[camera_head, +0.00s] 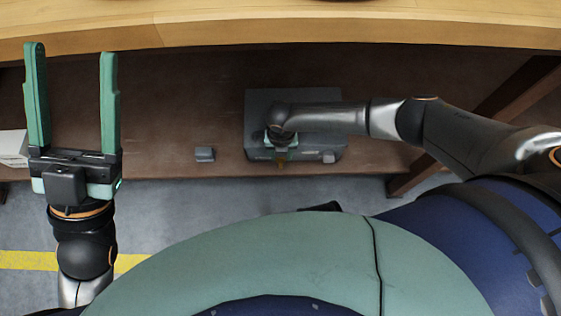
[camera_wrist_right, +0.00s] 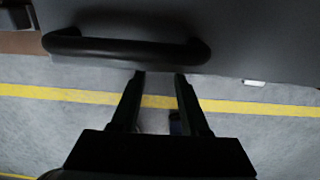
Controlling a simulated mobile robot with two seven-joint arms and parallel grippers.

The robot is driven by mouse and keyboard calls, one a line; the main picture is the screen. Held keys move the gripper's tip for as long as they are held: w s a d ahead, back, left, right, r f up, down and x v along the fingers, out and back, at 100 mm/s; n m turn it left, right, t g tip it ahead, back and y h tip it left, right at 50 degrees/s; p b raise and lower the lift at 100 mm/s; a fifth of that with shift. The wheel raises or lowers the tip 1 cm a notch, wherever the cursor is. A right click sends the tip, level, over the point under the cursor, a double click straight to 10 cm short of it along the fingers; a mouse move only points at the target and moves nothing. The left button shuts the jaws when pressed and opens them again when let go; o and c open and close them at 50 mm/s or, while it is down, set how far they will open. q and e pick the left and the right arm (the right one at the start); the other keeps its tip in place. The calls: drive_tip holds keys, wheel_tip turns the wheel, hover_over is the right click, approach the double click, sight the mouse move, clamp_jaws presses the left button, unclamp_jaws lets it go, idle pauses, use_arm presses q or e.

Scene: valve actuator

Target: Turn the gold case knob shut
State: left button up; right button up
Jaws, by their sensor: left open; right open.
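A grey case (camera_head: 262,100) sits on the brown lower shelf, partly covered by my right arm. A small gold-brown bit (camera_head: 281,162) shows at its front edge, just below my right gripper (camera_head: 281,147); I cannot tell surely that it is the gold knob, or whether the gripper touches it. In the right wrist view the right gripper (camera_wrist_right: 160,76) is open, its dark fingers apart with nothing gripped, close to a black bar handle (camera_wrist_right: 125,49) on a grey face. No gold knob is visible there. My left gripper (camera_head: 73,52) is open and empty at the left.
A pale round knob (camera_head: 328,157) is on the case's front right. A small grey block (camera_head: 205,154) lies on the shelf (camera_head: 180,120) left of the case. The wooden tabletop (camera_head: 280,28) overhangs behind. A white object (camera_head: 13,147) is at far left. Grey floor has a yellow line (camera_head: 28,260).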

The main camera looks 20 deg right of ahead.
sight(281, 163)
wheel_tip(281, 163, down, 5)
drive_tip(key=shift+r+b, duration=0.2)
drive_tip(key=shift+b, duration=0.7)
use_arm(q)
drive_tip(key=f, duration=0.2)
drive_tip(key=f+m, duration=0.1)
drive_tip(key=shift+d+g+h, duration=0.3)
drive_tip(key=shift+h, duration=0.1)
drive_tip(key=shift+w+r, duration=0.1)
drive_tip(key=shift+r, duration=0.05)
use_arm(e)
clamp_jaws()
use_arm(q)
drive_tip(key=shift+a, duration=0.1)
